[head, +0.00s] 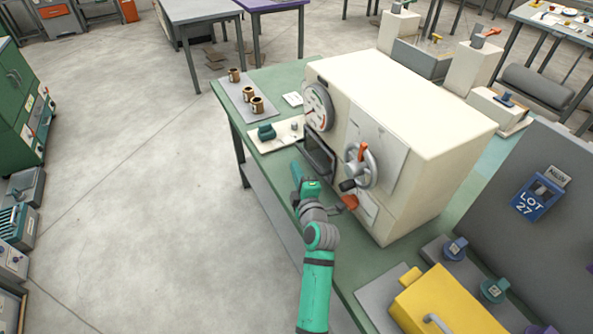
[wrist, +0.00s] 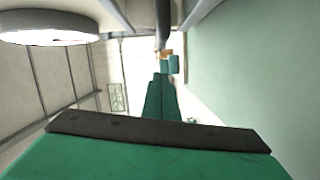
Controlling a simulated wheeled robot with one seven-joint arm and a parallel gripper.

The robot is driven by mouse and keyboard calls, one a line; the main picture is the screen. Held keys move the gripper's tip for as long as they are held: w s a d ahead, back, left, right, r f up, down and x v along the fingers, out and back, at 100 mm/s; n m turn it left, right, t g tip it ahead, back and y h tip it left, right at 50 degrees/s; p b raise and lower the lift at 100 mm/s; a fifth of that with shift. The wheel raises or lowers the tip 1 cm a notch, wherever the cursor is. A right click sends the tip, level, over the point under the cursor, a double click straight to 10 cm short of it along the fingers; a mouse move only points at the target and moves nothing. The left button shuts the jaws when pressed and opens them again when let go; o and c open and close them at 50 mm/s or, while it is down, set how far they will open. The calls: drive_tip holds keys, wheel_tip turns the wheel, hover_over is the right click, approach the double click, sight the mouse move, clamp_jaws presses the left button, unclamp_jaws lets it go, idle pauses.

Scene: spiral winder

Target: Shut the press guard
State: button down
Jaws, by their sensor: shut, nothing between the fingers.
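The press is a cream box-shaped machine (head: 420,105) on a green-topped bench. Its guard looks like a dark-framed panel (head: 320,154) low on the front face, below the dial gauge and left of the handwheel; I cannot tell its exact angle. My gripper (head: 297,170) is in front of the press, just left of and below the guard. Its green fingers (wrist: 161,98) are shut and empty in the wrist view. A dark bar (wrist: 163,22) shows beyond the fingertips, possibly part of the guard; contact cannot be told.
The dial gauge (head: 317,107) and handwheel (head: 361,166) with an orange lever stick out from the press front. A small green part (head: 266,131) and several brown cups (head: 257,105) stand at the bench's far end. A yellow box (head: 447,305) is at the near right. Open floor lies left.

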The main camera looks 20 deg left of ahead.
drive_tip(key=shift+s+a+r, duration=0.15)
drive_tip(key=shift+s+a, duration=0.1)
drive_tip(key=shift+a, duration=0.15)
drive_tip(key=shift+s+a+r, duration=0.25)
drive_tip(key=shift+s+a, duration=0.55)
drive_tip(key=shift+s, duration=0.3)
drive_tip(key=v, duration=1)
